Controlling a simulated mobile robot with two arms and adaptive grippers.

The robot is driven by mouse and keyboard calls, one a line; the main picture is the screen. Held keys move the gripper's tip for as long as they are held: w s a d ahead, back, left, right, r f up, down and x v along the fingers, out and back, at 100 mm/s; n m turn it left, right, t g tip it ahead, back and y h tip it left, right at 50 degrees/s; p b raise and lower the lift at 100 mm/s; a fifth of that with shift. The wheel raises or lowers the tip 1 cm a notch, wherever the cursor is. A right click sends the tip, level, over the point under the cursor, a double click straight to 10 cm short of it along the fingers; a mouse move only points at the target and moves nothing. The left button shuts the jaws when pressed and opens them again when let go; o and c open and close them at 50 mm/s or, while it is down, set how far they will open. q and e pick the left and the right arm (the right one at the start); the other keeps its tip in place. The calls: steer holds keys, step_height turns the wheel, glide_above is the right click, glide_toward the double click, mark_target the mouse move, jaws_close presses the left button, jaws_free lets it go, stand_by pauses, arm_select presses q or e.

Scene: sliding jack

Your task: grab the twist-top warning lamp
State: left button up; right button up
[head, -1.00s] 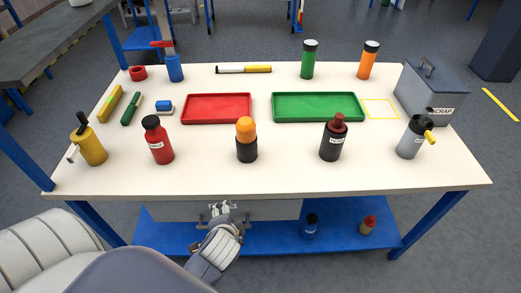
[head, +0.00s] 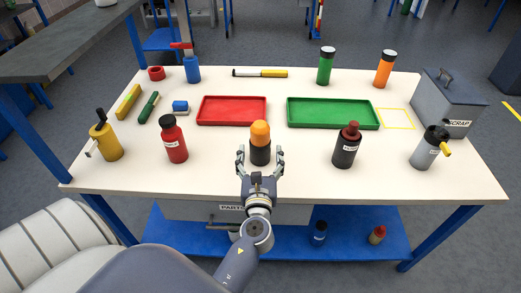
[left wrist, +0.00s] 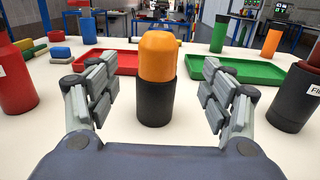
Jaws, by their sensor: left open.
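The warning lamp (head: 260,143) has an orange dome on a black base and stands upright near the middle of the table's front part. In the left wrist view the lamp (left wrist: 157,80) is centred between the fingers. My left gripper (head: 260,158) is open, with one finger on each side of the lamp. In the left wrist view the left gripper (left wrist: 158,100) shows gaps between both fingers and the lamp, so it is not touching. My right gripper is not in view.
A red bottle (head: 173,139) stands left of the lamp and a dark bottle (head: 347,145) stands right. A red tray (head: 232,123) and a green tray (head: 332,126) lie behind. The table front between these bottles is otherwise clear.

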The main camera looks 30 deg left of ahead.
mark_target(260, 128)
arm_select(q)
steer(key=x, duration=0.5)
steer(key=shift+r+p, duration=0.15)
steer(key=shift+p, duration=0.25)
steer(key=x, duration=0.2)
steer(key=r+p+x, duration=0.1)
steer(key=x, duration=0.1)
steer(key=shift+w+a, duration=0.2)
steer(key=shift+a, duration=0.1)
steer(key=shift+w+a+f, duration=0.15)
steer(key=shift+w+a, duration=0.1)
steer(key=shift+w, duration=0.1)
steer(key=shift+s, duration=0.1)
steer(key=c, duration=1.8)
